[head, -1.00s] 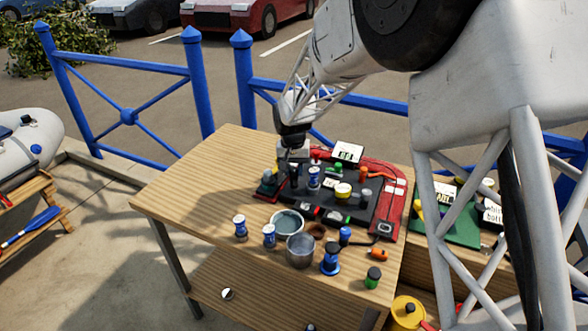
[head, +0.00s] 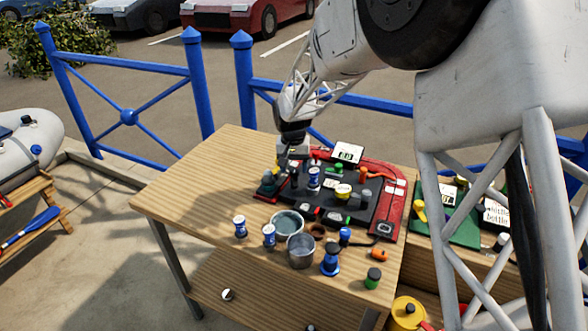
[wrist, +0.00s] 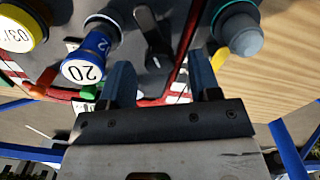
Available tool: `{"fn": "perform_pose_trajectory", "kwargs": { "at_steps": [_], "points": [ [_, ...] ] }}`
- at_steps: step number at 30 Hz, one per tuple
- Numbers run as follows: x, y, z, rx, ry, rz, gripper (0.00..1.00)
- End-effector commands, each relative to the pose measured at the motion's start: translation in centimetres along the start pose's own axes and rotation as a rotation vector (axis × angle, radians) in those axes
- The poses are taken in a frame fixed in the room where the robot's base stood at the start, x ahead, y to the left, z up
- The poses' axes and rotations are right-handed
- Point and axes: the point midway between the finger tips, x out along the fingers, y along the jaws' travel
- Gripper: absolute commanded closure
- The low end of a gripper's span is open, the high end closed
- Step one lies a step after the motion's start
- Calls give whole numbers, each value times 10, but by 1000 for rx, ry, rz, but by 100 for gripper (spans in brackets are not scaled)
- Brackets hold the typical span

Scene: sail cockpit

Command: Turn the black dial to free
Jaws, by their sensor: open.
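The black dial (wrist: 153,38) is a dark pointer knob on the dark panel (wrist: 185,22) in the wrist view. It lies ahead of my gripper (wrist: 162,78), between the lines of its two blue-grey fingers, apart from them. The fingers are spread with nothing between them. In the head view my gripper (head: 292,160) is over the left back part of the panel; the dial is hard to make out there. The dial's marks are too small to read.
A blue-and-white cylinder marked 20 (wrist: 88,62) stands left of the dial and a grey-teal knob (wrist: 238,38) stands right of it.

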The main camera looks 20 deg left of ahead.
Motion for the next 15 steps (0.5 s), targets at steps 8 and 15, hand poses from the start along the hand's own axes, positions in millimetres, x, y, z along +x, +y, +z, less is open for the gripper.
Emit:
{"fn": "perform_pose_trajectory", "kwargs": {
  "at_steps": [8,15],
  "points": [
    [-35,0,0,0,3,-1,43],
    [-59,0,0,0,2,-1,43]
  ]
}}
